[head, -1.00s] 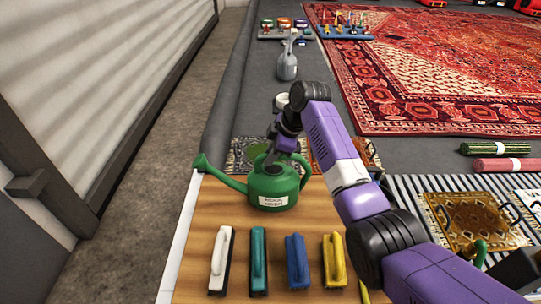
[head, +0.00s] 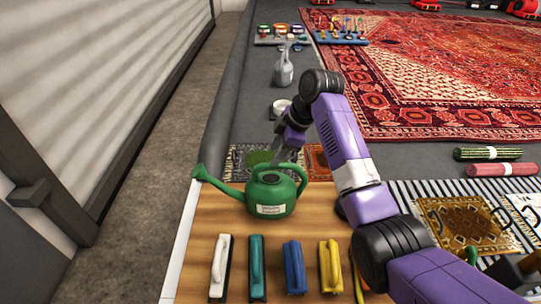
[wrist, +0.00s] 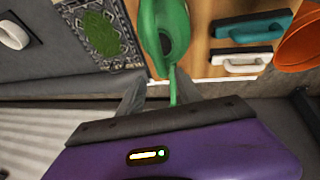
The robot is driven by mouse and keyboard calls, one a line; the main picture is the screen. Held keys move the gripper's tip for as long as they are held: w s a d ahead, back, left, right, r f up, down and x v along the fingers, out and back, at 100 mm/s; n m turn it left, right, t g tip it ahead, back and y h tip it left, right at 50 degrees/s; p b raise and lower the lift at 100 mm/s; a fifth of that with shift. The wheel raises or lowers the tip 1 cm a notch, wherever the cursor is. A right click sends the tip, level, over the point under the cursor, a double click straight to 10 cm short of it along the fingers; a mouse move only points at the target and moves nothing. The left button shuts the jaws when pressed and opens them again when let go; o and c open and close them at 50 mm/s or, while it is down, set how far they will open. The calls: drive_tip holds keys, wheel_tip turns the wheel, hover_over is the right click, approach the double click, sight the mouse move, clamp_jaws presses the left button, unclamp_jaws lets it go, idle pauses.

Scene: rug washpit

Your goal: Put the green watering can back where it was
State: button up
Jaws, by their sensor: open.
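The green watering can (head: 270,195) stands upright on the far part of the wooden surface (head: 215,222), with its spout to the left and a pale label on its front. It also shows in the wrist view (wrist: 150,38), its spout reaching down toward the fingers. My gripper (head: 283,154) is open and empty, just behind and above the can's top. In the wrist view its two grey fingers (wrist: 158,93) are apart on either side of the spout's line; whether they touch it I cannot tell.
A white, a teal, a blue and a yellow brush (head: 330,266) line the near part of the wood. A patterned mat with a green patch (head: 258,157) lies beyond. An orange object (wrist: 300,42) shows at the wrist view's edge.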

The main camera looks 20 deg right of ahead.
drive_tip(key=shift+p+v, duration=0.55)
drive_tip(key=shift+v, duration=1.8)
